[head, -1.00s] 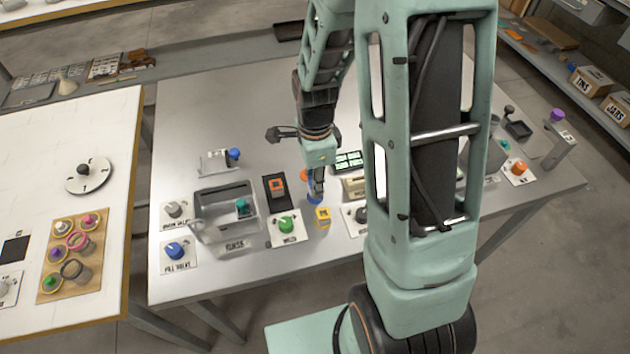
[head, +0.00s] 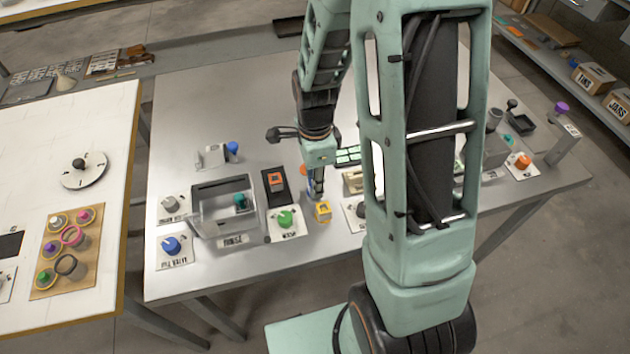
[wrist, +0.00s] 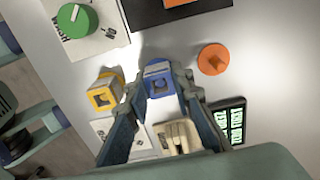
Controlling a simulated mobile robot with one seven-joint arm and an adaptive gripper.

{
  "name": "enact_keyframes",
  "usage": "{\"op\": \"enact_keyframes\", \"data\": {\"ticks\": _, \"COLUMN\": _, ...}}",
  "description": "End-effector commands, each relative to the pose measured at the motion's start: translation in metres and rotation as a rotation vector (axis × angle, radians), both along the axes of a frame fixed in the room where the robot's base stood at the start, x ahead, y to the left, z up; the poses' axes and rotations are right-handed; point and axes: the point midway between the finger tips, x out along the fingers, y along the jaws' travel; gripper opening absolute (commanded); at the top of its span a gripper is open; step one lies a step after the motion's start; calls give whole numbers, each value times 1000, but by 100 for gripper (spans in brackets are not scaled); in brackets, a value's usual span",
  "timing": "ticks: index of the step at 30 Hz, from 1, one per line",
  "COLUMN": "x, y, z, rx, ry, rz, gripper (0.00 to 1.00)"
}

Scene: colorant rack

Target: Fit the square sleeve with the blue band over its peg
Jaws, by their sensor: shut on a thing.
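The square sleeve with the blue band (wrist: 158,69) sits between my fingertips in the wrist view, with its square opening facing the camera. My gripper (wrist: 160,84) is shut on it, one finger at each side. In the head view my gripper (head: 315,192) points down at the table, just behind the yellow-banded sleeve (head: 322,212); the blue sleeve is mostly hidden there. The yellow-banded sleeve (wrist: 104,92) stands left of the blue one in the wrist view. A black plate (head: 266,176) bears an orange square piece (head: 276,183). I cannot tell which peg belongs to the blue sleeve.
A green knob (head: 285,219) on a white plate and a clear-walled bin (head: 205,228) stand left of my gripper. An orange round knob (wrist: 213,59), a beige block (wrist: 178,138) and a green-lit display (wrist: 231,122) are close by.

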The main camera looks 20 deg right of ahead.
Motion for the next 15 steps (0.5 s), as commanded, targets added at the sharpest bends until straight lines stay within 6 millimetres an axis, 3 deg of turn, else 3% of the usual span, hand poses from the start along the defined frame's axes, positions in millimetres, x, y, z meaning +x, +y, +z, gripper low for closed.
{"op": "enact_keyframes", "data": {"ticks": 2, "x": 0, "y": 0, "z": 0, "rx": 0, "ry": 0, "rz": 0, "gripper": 8}}
{"op": "enact_keyframes", "data": {"ticks": 3, "x": 0, "y": 0, "z": 0, "rx": 0, "ry": 0, "rz": 0, "gripper": 22}}
{"op": "enact_keyframes", "data": {"ticks": 8, "x": 0, "y": 0, "z": 0, "rx": 0, "ry": 0, "rz": 0, "gripper": 40}}
{"op": "enact_keyframes", "data": {"ticks": 15, "x": 0, "y": 0, "z": 0, "rx": 0, "ry": 0, "rz": -1, "gripper": 42}}
